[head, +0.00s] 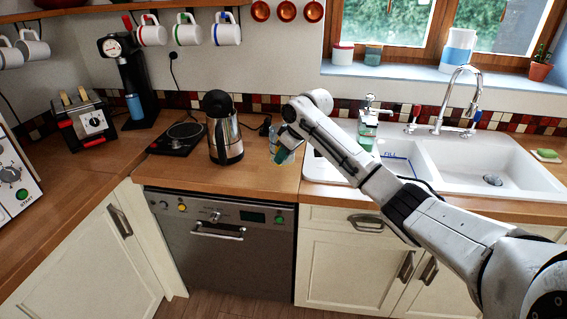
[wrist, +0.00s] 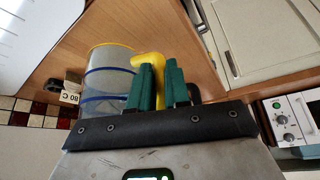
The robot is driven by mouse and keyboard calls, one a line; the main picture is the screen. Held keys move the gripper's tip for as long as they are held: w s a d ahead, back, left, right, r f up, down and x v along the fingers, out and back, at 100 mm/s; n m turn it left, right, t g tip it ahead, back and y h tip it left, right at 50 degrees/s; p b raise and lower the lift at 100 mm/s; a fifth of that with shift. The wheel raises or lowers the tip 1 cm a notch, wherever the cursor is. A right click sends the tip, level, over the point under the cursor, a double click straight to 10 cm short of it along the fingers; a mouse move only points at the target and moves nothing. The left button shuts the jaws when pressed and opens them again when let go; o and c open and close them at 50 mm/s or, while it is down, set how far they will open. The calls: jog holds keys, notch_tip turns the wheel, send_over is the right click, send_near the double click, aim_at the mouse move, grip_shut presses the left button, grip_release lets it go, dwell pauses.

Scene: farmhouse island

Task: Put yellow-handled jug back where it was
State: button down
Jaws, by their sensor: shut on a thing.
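The jug (wrist: 108,78) is clear, with a yellow rim, blue bands and a yellow handle (wrist: 151,66). In the wrist view, my gripper (wrist: 158,82) has its green fingers on either side of the handle and is shut on it. The jug is over the wooden counter; I cannot tell whether it touches the wood. In the head view, my gripper (head: 283,154) is between the kettle and the sink, and my arm hides most of the jug.
A steel kettle (head: 225,140) stands left of my gripper, beside a black hot plate (head: 180,138). The white sink (head: 460,165) and a soap dispenser (head: 368,125) are to the right. A dishwasher (head: 222,250) is below. The counter in front of the kettle is clear.

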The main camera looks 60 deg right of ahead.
jog(key=shift+w+d+f+p, duration=0.1)
jog(key=shift+d+f+p, duration=0.1)
jog(key=shift+f, duration=0.5)
jog(key=shift+w+d+f+p, duration=0.1)
jog(key=shift+f+p, duration=0.15)
jog(key=shift+f, duration=0.4)
jog(key=shift+d+f+p, duration=0.1)
jog(key=shift+f+p, duration=0.1)
jog(key=shift+f, duration=0.5)
jog(key=shift+f, duration=0.2)
jog(key=c, duration=1.1)
grip_release()
jog(key=shift+r, duration=0.1)
